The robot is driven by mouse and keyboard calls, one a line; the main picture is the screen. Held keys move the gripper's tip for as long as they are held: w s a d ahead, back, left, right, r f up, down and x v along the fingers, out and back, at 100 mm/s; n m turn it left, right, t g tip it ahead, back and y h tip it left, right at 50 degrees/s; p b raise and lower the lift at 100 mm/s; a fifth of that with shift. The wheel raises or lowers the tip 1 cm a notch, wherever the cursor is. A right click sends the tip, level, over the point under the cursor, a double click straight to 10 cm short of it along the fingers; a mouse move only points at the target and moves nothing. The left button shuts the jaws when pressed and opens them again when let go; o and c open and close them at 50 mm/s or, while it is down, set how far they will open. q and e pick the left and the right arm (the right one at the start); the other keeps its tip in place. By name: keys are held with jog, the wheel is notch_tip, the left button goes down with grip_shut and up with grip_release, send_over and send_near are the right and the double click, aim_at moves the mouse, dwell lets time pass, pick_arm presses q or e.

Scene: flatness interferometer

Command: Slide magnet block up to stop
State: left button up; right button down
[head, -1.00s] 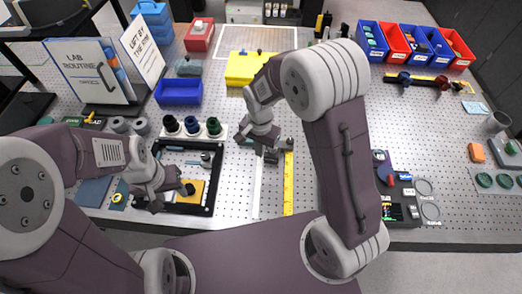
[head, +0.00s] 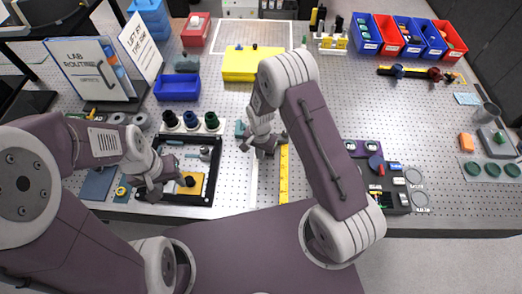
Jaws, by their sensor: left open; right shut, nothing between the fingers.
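My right gripper (head: 264,150) is shut and empty, low over the upper end of the yellow ruler strip (head: 284,180) and the pale rail (head: 254,185) beside it. I cannot make out the magnet block for certain; my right gripper and wrist cover the upper end of the strip. A small teal piece (head: 240,128) shows just left of my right wrist and may be the stop. My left gripper (head: 166,188) is open at the left part of the black tray (head: 210,187), close to a yellow plate (head: 190,184) with a dark knob.
Three dark-topped round holders (head: 190,121) stand behind the tray. A blue bin (head: 178,87) and a yellow case (head: 240,64) lie further back. Dark devices (head: 390,198) sit right of my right arm. The perforated board is bare at middle right.

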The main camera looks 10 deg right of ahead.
jog(key=shift+w+d, duration=0.15)
jog(key=shift+w, duration=0.15)
pick_arm(q)
jog(key=shift+w, duration=0.1)
jog(key=shift+a, duration=0.1)
